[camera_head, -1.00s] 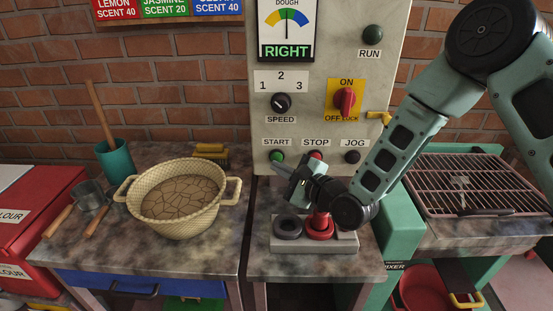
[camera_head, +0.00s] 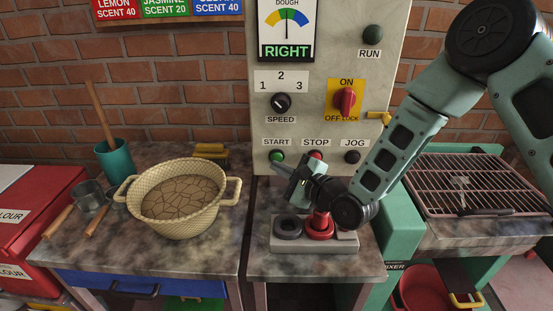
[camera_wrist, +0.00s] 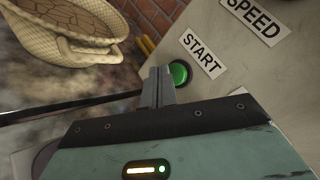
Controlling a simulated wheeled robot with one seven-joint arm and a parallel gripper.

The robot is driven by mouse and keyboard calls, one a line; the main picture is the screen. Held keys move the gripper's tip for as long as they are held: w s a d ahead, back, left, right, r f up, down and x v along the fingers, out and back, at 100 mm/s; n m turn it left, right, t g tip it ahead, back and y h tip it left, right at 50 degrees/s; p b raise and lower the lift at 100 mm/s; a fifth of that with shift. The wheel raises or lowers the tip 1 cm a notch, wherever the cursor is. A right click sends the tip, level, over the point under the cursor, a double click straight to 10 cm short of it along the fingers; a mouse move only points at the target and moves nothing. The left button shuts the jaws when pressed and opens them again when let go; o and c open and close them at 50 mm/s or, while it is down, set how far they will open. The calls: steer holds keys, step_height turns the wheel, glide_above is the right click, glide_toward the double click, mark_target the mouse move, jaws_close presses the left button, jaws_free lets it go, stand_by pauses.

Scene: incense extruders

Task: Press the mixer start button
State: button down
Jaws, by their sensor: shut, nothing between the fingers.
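The green start button (camera_head: 277,156) sits on the panel (camera_head: 330,130) under the START label. It also shows in the wrist view (camera_wrist: 180,73), just beyond the fingertips. My gripper (camera_head: 278,170) is shut and empty, its tips just below the start button in the head view. In the wrist view the closed fingers (camera_wrist: 158,86) point up toward the button and cover part of its left edge. I cannot tell whether they touch it. The red stop button (camera_head: 315,155) is partly hidden behind my gripper. The dark jog button (camera_head: 352,157) is to its right.
A red rotary switch (camera_head: 346,101) and a speed knob (camera_head: 281,103) are higher on the panel. A grey block with rings (camera_head: 287,246) stands below my gripper. A woven basin (camera_head: 165,222) is on the left counter. A wire rack (camera_head: 475,180) is at right.

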steer(key=shift+w, duration=0.15)
steer(key=shift+w, duration=0.25)
